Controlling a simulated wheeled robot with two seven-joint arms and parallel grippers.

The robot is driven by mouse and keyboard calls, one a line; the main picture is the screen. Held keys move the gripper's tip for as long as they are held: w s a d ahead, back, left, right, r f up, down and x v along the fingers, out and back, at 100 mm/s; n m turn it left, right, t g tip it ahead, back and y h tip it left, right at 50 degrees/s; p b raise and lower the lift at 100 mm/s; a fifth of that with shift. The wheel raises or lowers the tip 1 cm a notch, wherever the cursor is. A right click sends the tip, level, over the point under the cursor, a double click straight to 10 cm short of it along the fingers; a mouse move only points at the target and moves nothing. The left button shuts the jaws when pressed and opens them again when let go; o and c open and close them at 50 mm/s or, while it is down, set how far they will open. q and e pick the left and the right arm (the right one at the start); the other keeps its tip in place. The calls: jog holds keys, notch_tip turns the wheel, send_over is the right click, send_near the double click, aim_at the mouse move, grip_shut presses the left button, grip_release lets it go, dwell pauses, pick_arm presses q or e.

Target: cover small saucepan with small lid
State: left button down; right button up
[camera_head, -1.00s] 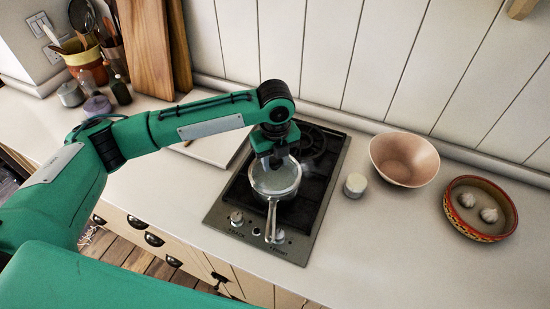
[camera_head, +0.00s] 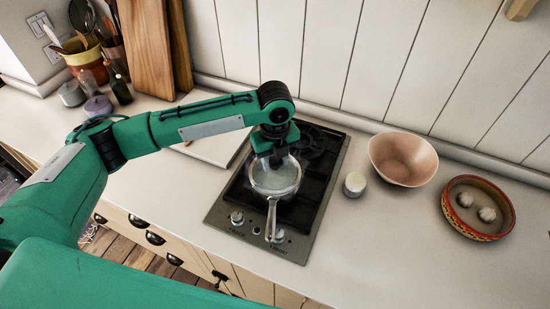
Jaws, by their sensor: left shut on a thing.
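The small saucepan (camera_head: 272,194) stands on the front part of the black cooktop, its handle pointing toward the front edge. A glassy, pale disc, which looks like the small lid (camera_head: 275,176), lies over or just above the saucepan's mouth. My left gripper (camera_head: 277,160) is right above it, pointing down, and is shut on the lid. The fingertips and the lid's knob are mostly hidden by the gripper body. I cannot tell whether the lid touches the rim all round. My right gripper is not in view.
The cooktop (camera_head: 322,190) has knobs along its front. A small white jar (camera_head: 354,185), a pink bowl (camera_head: 404,160) and a patterned dish (camera_head: 478,236) with garlic bulbs stand to the right. A white board (camera_head: 212,150) lies left of the cooktop. The front right counter is clear.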

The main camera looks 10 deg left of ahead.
aim_at(275, 162)
pick_arm(q)
jog(key=shift+f, duration=0.45)
jog(key=c, duration=1.2)
grip_release()
jog(key=shift+r+p, duration=0.3)
jog(key=shift+r, duration=0.15)
jog(key=shift+r+p, duration=0.7)
jog(key=shift+p, duration=0.05)
notch_tip(275, 162, up, 9)
jog(key=p, duration=0.8)
jog(key=shift+s+f, duration=0.1)
jog(key=shift+f, duration=0.1)
